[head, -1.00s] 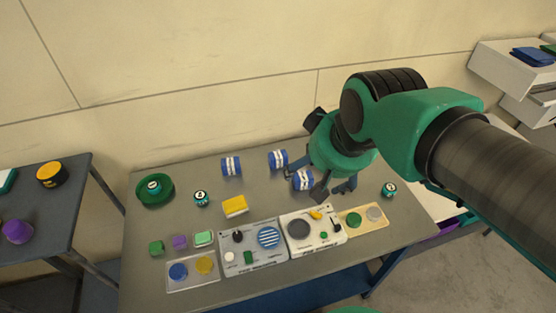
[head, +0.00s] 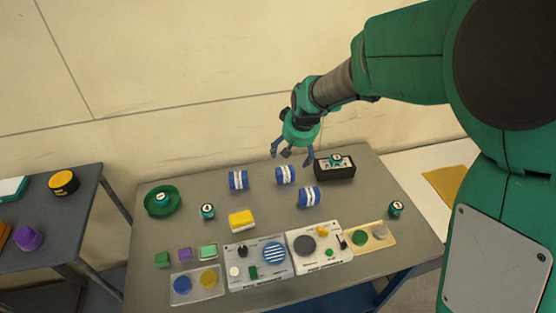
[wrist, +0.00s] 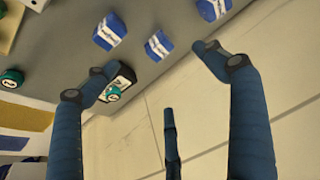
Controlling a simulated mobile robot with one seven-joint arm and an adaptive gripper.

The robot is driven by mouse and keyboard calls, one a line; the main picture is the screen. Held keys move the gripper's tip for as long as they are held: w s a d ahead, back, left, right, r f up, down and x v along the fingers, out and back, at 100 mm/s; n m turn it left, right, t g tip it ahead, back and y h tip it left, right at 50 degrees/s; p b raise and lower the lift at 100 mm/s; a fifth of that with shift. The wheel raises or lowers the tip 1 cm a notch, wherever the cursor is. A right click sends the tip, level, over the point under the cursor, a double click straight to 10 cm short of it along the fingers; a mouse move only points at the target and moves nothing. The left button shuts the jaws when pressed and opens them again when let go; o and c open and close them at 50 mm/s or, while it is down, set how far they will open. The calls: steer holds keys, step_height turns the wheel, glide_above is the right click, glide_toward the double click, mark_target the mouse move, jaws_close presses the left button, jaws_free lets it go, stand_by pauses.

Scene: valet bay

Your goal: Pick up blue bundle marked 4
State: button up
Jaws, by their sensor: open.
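Three blue bundles with white bands lie on the grey table: a left one (head: 238,180), a middle one (head: 285,175) and a right one (head: 309,196). Their marks are too small to read, so I cannot tell which is marked 4. My gripper (head: 290,154) is raised above the table's back edge, behind the middle bundle, apart from all three. In the wrist view my gripper (wrist: 156,62) is open and empty. Three bundles show beyond its fingers: one upper left (wrist: 110,30), one in the centre (wrist: 158,46), one at the top edge (wrist: 212,8).
A black box (head: 334,172) with a teal-and-black can on top stands right of my gripper. A green dish (head: 162,201), a yellow block (head: 241,220) and several panels fill the left and front. A teal can (head: 396,209) stands at the right.

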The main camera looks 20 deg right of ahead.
glide_toward(286, 171)
step_height(286, 171, up, 3)
steer(key=shift+s+a+f, duration=0.15)
steer(key=shift+s, duration=0.25)
steer(key=shift+b+x, duration=0.3)
steer(key=shift+x, duration=4)
steer(key=shift+s+f, duration=0.1)
steer(key=shift+f, duration=0.05)
steer(key=x, duration=0.3)
steer(key=shift+s+d+f+b, duration=0.1)
steer(key=shift+d+f+b, duration=0.1)
steer(key=shift+b, duration=0.15)
steer(key=shift+x, duration=0.9)
steer(key=shift+c, duration=0.3)
